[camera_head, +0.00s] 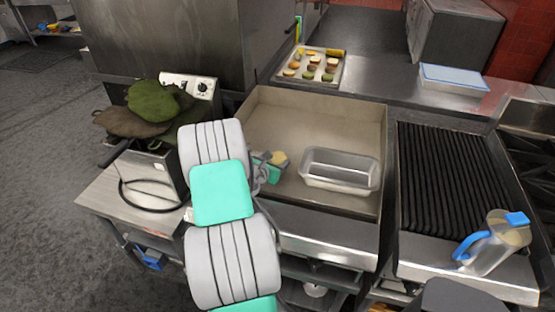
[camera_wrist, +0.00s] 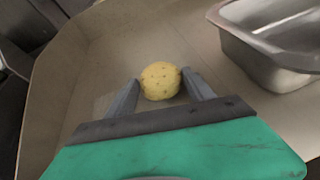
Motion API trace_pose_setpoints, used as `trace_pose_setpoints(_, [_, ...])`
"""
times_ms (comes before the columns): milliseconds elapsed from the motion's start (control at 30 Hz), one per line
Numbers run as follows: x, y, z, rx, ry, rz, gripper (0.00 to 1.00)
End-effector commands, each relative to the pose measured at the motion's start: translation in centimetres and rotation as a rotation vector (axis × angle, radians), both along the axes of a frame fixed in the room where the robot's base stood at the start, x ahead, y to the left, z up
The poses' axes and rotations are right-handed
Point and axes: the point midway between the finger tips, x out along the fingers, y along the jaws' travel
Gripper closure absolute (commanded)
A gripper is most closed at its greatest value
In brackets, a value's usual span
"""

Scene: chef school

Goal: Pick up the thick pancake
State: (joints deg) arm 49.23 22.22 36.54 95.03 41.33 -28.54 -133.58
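The thick pancake (camera_wrist: 160,80) is a round, pale yellow disc with small dark specks. It lies on the flat griddle surface (camera_head: 300,115), and it also shows in the head view as a small tan shape (camera_head: 279,158) beside my gripper. My gripper (camera_wrist: 160,88) is open, with its two grey fingers on either side of the pancake's near part. The right fingertip is very close to the pancake's edge; I cannot tell whether it touches. In the head view my arm and gripper (camera_head: 272,166) reach over the griddle's left part.
A metal loaf pan (camera_head: 340,170) stands on the griddle just right of my gripper. Raised walls edge the griddle. A ribbed grill (camera_head: 450,180) with a blue-handled jug (camera_head: 490,245) is to the right. A tray of small round items (camera_head: 312,66) lies behind. Green and brown cloth-like pieces (camera_head: 150,105) are left.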

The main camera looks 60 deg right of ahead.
Motion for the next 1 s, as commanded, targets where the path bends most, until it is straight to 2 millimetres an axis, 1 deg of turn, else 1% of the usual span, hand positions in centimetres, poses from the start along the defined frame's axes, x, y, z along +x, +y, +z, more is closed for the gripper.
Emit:
trace_pose_setpoints(33, [0.0, 0.0, 0.0, 0.0, 0.0, 0.0, 0.53])
trace_pose_setpoints(67, [0.0, 0.0, 0.0, 0.0, 0.0, 0.0, 0.55])
trace_pose_setpoints(300, [0.0, 0.0, 0.0, 0.0, 0.0, 0.0, 0.75])
trace_pose_setpoints(367, [0.0, 0.0, 0.1, -0.001, 0.0, 0.0, 0.79])
trace_pose_setpoints(400, [0.0, 0.0, 0.1, -0.001, 0.0, 0.0, 0.83])
trace_pose_setpoints(433, [0.0, 0.0, 0.1, -0.001, 0.0, 0.0, 0.85])
trace_pose_setpoints(667, [0.0, 0.0, 0.4, -0.002, -0.001, -0.001, 0.85])
trace_pose_setpoints(767, [0.0, 0.0, 1.5, -0.004, -0.003, -0.001, 0.85])
trace_pose_setpoints(867, [0.1, 0.0, 3.6, -0.006, -0.006, 0.0, 0.85])
trace_pose_setpoints(967, [0.7, 2.4, 6.2, -0.006, -0.005, 0.005, 0.85])
trace_pose_setpoints(1000, [0.8, 3.4, 7.4, -0.007, -0.006, 0.006, 0.85])
